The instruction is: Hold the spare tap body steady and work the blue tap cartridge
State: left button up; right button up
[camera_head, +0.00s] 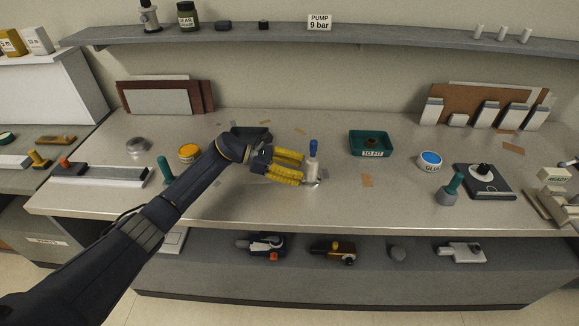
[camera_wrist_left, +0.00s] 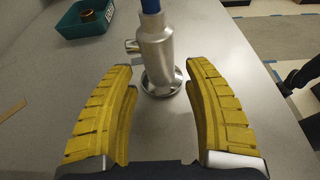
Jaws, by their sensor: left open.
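The spare tap body (camera_head: 312,172) stands upright on the worktop near the middle, silver-grey with a round foot. The blue tap cartridge (camera_head: 313,148) sticks up from its top. In the left wrist view the tap body (camera_wrist_left: 155,62) stands just beyond the fingertips, with a side spout to the left, and the blue cartridge (camera_wrist_left: 151,6) is cut off by the top edge. My left gripper (camera_head: 302,170) is open, its yellow fingers to the left of the body. In the wrist view its fingertips (camera_wrist_left: 160,75) are apart, one each side of the body's lower part. My right gripper is not seen.
A green "TO FIT" tray (camera_head: 370,151) stands behind and right of the tap body; it also shows in the wrist view (camera_wrist_left: 84,27). A blue-topped glue pot (camera_head: 430,162) and a green-handled tool (camera_head: 452,190) are further right. The worktop between is mostly clear.

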aim_at(309, 173)
pick_arm(q)
jog(key=shift+x, duration=2)
jog(key=c, duration=1.1)
grip_shut()
jog(key=shift+s+f, duration=0.1)
jog(key=shift+f, duration=0.1)
